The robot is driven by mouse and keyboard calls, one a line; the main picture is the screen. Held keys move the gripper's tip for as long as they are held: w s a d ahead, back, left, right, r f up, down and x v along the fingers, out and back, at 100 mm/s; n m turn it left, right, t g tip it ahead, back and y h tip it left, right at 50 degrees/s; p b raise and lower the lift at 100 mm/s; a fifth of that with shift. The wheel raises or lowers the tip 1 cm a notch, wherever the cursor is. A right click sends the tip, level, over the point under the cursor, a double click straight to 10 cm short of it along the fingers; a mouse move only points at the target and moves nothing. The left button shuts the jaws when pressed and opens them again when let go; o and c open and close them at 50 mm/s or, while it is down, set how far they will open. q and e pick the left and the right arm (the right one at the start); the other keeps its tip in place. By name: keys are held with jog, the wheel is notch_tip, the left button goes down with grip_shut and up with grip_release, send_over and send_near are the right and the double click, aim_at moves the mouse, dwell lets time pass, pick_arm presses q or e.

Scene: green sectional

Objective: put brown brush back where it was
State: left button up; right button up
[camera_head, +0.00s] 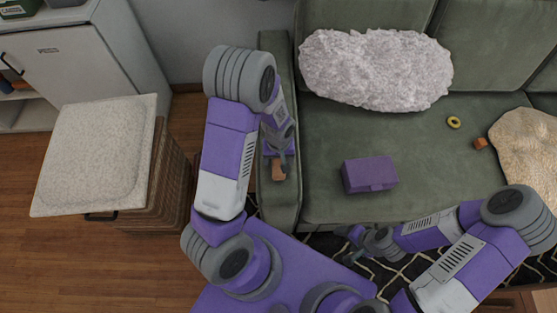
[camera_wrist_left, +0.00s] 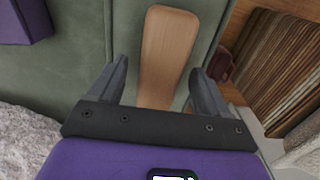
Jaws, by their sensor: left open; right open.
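The brown brush (camera_head: 278,172) is on the narrow green sofa armrest (camera_head: 281,210). In the left wrist view the brush (camera_wrist_left: 168,50) shows as a flat wooden piece with a rounded end, lengthwise between the two fingers. My left gripper (camera_head: 279,158) is open over the brush, with one finger to each side of it. I cannot tell whether the fingers touch it. The near end of the brush is hidden behind the gripper body. My right gripper (camera_head: 350,244) is open and empty, low in front of the sofa seat.
A purple box (camera_head: 369,175) sits on the sofa seat. A fluffy pale pillow (camera_head: 375,70), a yellow ring (camera_head: 454,122), a small orange block (camera_head: 480,143) and a beige cushion (camera_head: 530,145) are on the sofa. A wicker hamper (camera_head: 95,155) stands left of the armrest.

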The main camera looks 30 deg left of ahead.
aim_at(278, 160)
pick_arm(q)
notch_tip(278, 160, up, 10)
jog(key=p, duration=0.3)
pick_arm(e)
notch_tip(278, 160, up, 4)
jog(key=shift+f, duration=0.25)
pick_arm(q)
jog(key=shift+s+f, duration=0.1)
jog(key=shift+f, duration=0.05)
pick_arm(e)
jog(key=shift+s, duration=0.1)
